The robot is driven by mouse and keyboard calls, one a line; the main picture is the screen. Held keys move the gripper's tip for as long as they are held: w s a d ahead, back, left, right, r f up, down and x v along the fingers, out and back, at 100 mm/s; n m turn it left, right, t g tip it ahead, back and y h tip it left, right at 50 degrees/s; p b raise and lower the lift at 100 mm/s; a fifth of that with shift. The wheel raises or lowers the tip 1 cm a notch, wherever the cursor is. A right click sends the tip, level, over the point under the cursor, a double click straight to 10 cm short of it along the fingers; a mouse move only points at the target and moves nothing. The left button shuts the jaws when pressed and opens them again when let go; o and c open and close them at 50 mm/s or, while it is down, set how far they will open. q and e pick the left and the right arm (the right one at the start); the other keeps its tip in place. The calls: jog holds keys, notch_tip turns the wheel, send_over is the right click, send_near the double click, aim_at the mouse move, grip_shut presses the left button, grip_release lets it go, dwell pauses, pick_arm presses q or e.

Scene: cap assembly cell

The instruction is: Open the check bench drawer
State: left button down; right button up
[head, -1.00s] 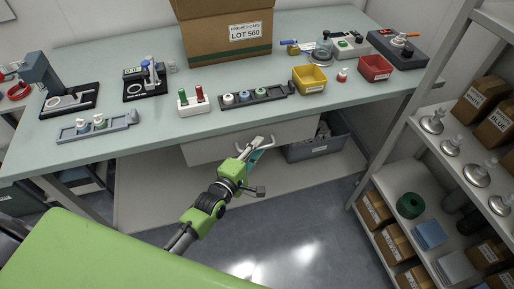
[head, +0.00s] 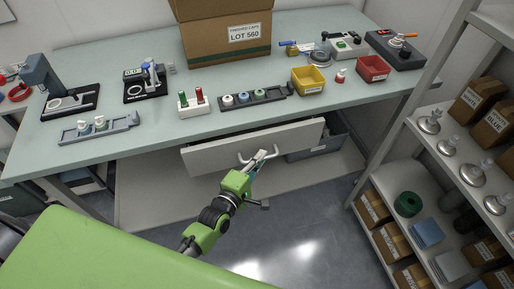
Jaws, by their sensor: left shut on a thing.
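The check bench (head: 140,122) has a pale grey-green top. Its drawer (head: 215,153) hangs under the front edge, pulled out a little way, with a dark gap showing above its front. A metal bar handle (head: 241,158) is on the drawer front. My left gripper (head: 261,158) is at this handle, its fingers shut on it. The gripper hides part of the handle. The inside of the drawer is mostly hidden. My right gripper is not in view.
A grey bin (head: 316,151) stands under the bench, right of the drawer. A shelf rack (head: 408,150) with boxes and metal parts stands at the right. The floor (head: 310,210) in front of the drawer is clear. A carton (head: 228,45) stands on the bench.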

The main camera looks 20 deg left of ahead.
pick_arm(q)
jog(key=s+d+p, duration=0.1)
jog(key=s+d, duration=0.5)
jog(key=s, duration=0.2)
jog(key=s+d+p, duration=0.2)
jog(key=s+d, duration=0.3)
jog(key=s, duration=0.4)
jog(key=shift+s+d, duration=0.2)
jog(key=shift+d, duration=0.15)
jog(key=c, duration=2.2)
grip_release()
jog(key=shift+o, duration=0.2)
jog(key=shift+s, duration=0.1)
jog(key=v, duration=1.1)
jog(key=shift+s, duration=0.35)
jog(key=shift+a, duration=0.15)
